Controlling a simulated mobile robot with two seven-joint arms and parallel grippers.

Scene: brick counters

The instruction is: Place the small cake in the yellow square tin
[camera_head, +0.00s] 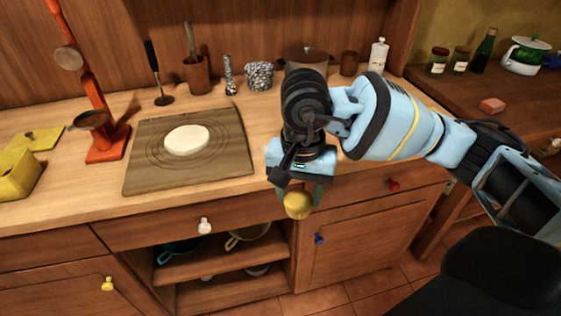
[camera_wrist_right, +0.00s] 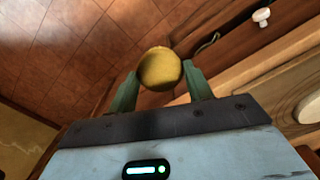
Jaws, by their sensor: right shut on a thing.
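The small cake (camera_head: 298,204), a rounded golden-yellow piece, is between the fingers of my right gripper (camera_head: 299,192). The gripper points down and is shut on it, in front of the counter's front edge and above the floor. In the right wrist view the cake (camera_wrist_right: 160,69) sits between the two green fingertips (camera_wrist_right: 160,80). The yellow square tin (camera_head: 18,177) stands at the far left of the counter, cut off by the picture's edge. Its inside is hard to make out. My left gripper is not in view.
A wooden board (camera_head: 222,163) with a flat white round (camera_head: 187,140) lies between the tin and my right arm. An orange stand (camera_head: 104,142) rises beside the tin. A yellow flat piece (camera_head: 38,138) lies behind the tin. Pots and jars line the back.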

